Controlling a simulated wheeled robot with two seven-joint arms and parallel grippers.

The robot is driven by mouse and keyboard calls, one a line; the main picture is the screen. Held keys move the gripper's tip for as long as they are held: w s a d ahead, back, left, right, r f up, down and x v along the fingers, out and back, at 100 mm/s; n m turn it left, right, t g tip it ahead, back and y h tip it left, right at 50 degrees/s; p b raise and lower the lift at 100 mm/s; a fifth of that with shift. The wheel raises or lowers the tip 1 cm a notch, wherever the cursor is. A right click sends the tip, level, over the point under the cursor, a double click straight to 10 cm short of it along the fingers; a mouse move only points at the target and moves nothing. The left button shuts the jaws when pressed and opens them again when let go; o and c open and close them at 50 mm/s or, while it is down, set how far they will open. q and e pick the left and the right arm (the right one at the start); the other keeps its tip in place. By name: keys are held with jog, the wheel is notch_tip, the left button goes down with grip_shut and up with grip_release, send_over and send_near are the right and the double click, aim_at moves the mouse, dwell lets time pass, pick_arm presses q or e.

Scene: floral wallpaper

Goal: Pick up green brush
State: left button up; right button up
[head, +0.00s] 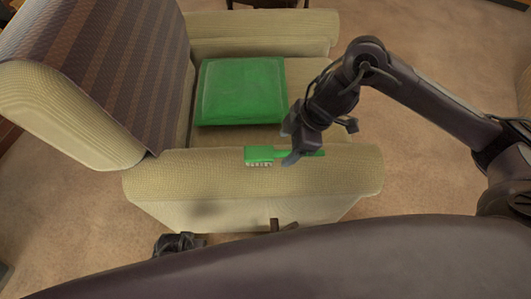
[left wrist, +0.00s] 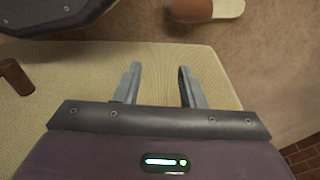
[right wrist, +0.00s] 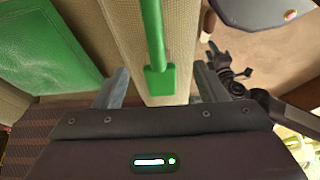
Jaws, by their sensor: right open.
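The green brush (head: 260,154) lies on the near armrest of the armchair, bristles toward me and handle to the right. My right gripper (head: 291,145) is above the armrest at the brush, covering part of its handle. In the right wrist view, the brush's wide head (right wrist: 160,82) shows between the open, spread fingers, with its handle running up the picture. I see no grip on it. My left gripper (left wrist: 160,85) is open and empty in its wrist view, beside beige upholstery. In the head view, it is low, below the armchair's near side.
The beige armchair (head: 250,215) has a striped cover on its back (head: 105,60). A green cushion (head: 242,90) lies on its seat, beyond the brush. Brown carpet (head: 430,170) is open at the right. A slipper-like object (left wrist: 205,8) shows in the left wrist view.

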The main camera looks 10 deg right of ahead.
aim_at(280, 151)
jog(key=b+x, duration=0.1)
jog(key=x, duration=0.3)
jog(key=shift+w+a+f, duration=0.1)
jog(key=shift+w+f, duration=0.05)
jog(key=shift+f, duration=0.25)
jog(key=shift+a+f, duration=0.1)
jog(key=shift+f, duration=0.1)
pick_arm(q)
jog(key=r, duration=0.2)
jog(key=w+d+r, duration=0.1)
jog(key=r, duration=0.1)
jog(key=shift+r, duration=0.1)
pick_arm(e)
jog(key=shift+c, duration=0.3)
jog(key=c, duration=1.1)
jog(key=shift+r, duration=0.15)
